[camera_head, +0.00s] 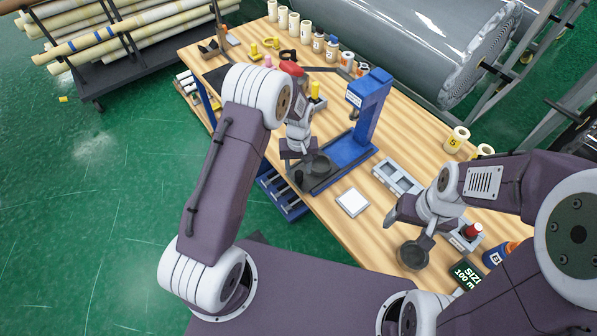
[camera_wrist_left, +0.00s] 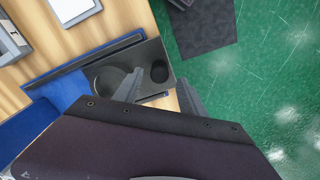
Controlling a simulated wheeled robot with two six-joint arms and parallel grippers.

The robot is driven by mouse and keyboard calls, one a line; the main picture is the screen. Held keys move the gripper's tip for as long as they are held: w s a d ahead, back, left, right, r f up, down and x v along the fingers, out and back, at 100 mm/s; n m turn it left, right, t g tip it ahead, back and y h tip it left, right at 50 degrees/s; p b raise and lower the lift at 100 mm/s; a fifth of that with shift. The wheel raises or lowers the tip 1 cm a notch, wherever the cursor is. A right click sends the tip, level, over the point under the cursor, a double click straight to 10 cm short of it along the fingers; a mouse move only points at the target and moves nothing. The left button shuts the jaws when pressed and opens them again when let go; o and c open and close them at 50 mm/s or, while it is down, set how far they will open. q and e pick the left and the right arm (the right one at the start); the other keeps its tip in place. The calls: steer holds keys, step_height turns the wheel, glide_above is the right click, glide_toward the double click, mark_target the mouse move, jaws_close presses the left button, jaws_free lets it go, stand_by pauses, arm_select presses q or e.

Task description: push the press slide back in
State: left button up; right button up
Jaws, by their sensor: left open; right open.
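The blue press (camera_head: 368,105) stands on the wooden table, with its blue base in front of it. Its dark grey slide (camera_head: 322,180) sticks out toward the table's near edge. The slide also shows in the left wrist view (camera_wrist_left: 149,57), with a round recess and a small black round part near its outer end. My left gripper (camera_head: 297,165) is open over the outer end of the slide; its fingers (camera_wrist_left: 158,94) lie either side of that end in the wrist view. Whether they touch it I cannot tell. My right gripper (camera_head: 408,230) is open over the table at the right.
A white square pad (camera_head: 352,202) and a grey tray (camera_head: 397,179) lie right of the press. A dark round dish (camera_head: 413,256) is below my right gripper. Several small rolls stand along the far edge. A large wrapped roll (camera_head: 430,40) lies behind the table.

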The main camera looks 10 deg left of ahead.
mark_target(298, 172)
arm_select(q)
step_height(298, 172, down, 3)
steer(key=shift+f, duration=0.1)
steer(key=shift+s+d+f+p, duration=0.1)
steer(key=shift+f+p, duration=0.2)
steer(key=shift+f, duration=0.15)
jaws_close()
stand_by(1.0)
